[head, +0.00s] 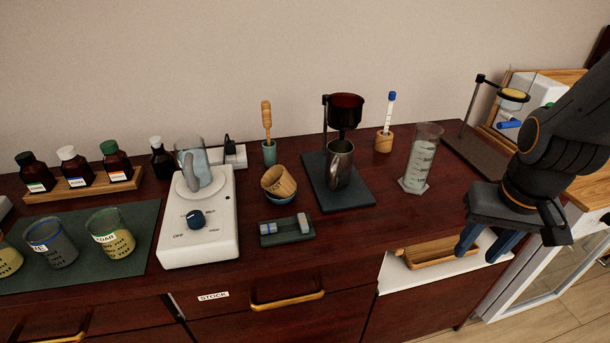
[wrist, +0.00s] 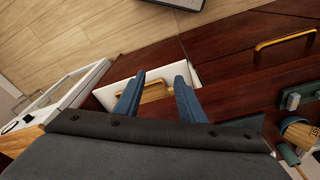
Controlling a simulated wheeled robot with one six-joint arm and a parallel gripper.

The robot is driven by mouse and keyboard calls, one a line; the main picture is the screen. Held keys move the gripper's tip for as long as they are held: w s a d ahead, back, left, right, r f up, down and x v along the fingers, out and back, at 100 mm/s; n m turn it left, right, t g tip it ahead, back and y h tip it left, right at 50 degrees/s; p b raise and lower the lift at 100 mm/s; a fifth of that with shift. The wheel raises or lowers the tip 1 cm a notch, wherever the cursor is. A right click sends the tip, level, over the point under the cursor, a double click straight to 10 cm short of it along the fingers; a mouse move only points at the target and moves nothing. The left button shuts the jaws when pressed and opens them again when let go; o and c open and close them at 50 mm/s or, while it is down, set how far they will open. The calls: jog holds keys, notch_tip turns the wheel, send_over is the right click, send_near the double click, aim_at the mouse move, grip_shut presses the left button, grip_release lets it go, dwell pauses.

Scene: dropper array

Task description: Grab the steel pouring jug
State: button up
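The steel pouring jug (head: 340,165) stands upright on a dark square mat (head: 352,193), just below a dark red funnel (head: 346,112) on a black stand. Its metal body is shiny. My gripper (head: 482,245) is well to the right of the jug, over the front right edge of the bench, with its blue fingers pointing down. In the wrist view my gripper (wrist: 158,95) has its two fingers apart with nothing between them. The jug does not show in the wrist view.
A graduated cylinder (head: 421,158) stands between the jug and my gripper. A thermometer in a wooden holder (head: 384,142) is behind it. The bench between cylinder and front edge is clear.

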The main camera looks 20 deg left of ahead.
jog(key=w+a+r+n+t+y, duration=0.1)
jog(key=w+a+r+n, duration=0.1)
jog(key=w+a, duration=0.35)
jog(key=w+a+r+n, duration=0.1)
jog(key=w+a, duration=0.2)
jog(key=a, duration=0.5)
notch_tip(320, 180, up, 3)
jog(key=n+y, duration=0.1)
jog(key=n, duration=0.3)
send_over(335, 173)
jog(key=s+d, duration=0.1)
jog(key=shift+s+d+r+t+b, duration=0.1)
jog(key=shift+s+d+t+b, duration=0.1)
jog(key=shift+t+b, duration=0.2)
jog(key=shift+w+a+f+m+p, duration=0.15)
jog(key=shift+f+p, duration=0.05)
jog(key=shift+f, duration=0.3)
jog(key=shift+w+a+f+m+p, duration=0.1)
jog(key=shift+w+f+m+p, duration=0.05)
jog(key=shift+f, duration=0.35)
jog(key=x, duration=0.1)
jog(key=p+x, duration=0.1)
jog(key=x, duration=0.1)
jog(key=shift+s+a+f+p, duration=0.1)
jog(key=shift+s+f+p, duration=0.15)
jog(key=shift+f+p, duration=0.05)
jog(key=shift+x, duration=0.75)
grip_shut()
